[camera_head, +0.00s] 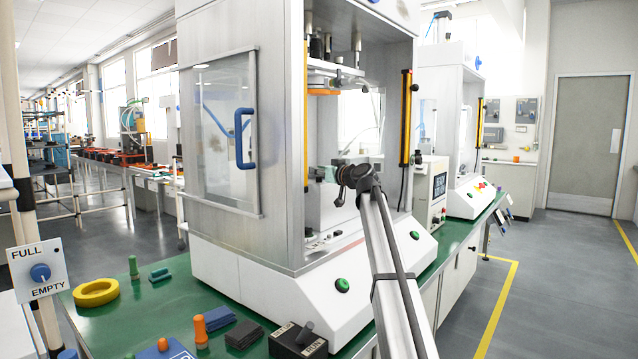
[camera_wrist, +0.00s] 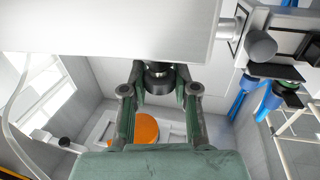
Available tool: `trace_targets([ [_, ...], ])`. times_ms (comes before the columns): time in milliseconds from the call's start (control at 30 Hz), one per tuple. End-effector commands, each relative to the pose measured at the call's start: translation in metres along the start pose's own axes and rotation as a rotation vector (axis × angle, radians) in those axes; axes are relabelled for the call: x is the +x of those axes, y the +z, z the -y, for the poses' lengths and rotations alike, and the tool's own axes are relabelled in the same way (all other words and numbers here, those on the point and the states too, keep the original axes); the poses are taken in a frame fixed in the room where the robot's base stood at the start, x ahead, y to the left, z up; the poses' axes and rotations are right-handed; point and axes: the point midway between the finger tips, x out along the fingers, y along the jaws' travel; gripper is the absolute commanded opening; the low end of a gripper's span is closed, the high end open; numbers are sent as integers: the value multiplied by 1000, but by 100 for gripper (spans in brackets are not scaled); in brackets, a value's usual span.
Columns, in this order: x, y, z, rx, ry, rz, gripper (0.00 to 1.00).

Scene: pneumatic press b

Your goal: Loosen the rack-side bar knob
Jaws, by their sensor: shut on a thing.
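In the wrist view my gripper (camera_wrist: 161,88) is shut on a dark round knob (camera_wrist: 158,72) below a white block (camera_wrist: 110,25). The two fingers sit on either side of the knob. I cannot tell from the frames whether it is the rack-side one. Another grey knob (camera_wrist: 262,46) sticks out at the right of the wrist view, apart from the fingers. In the head view my gripper (camera_head: 341,178) is inside the open front of the white press (camera_head: 225,120), and what it holds is too small to make out there.
An orange round part (camera_wrist: 146,128) lies beyond the fingers in the wrist view. Yellow light-curtain posts (camera_head: 406,118) flank the press opening. The press door has a blue handle (camera_head: 243,138). A yellow ring (camera_head: 96,292) and several small parts lie on the green bench (camera_head: 150,320).

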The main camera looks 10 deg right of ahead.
Motion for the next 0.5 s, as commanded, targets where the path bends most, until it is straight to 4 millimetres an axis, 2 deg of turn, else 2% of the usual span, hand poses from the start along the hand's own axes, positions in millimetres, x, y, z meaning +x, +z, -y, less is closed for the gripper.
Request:
trace_targets([
  [233, 3, 3, -4, 1, -145, -1, 0],
  [500, 3, -4, -3, 2, -373, -1, 0],
])
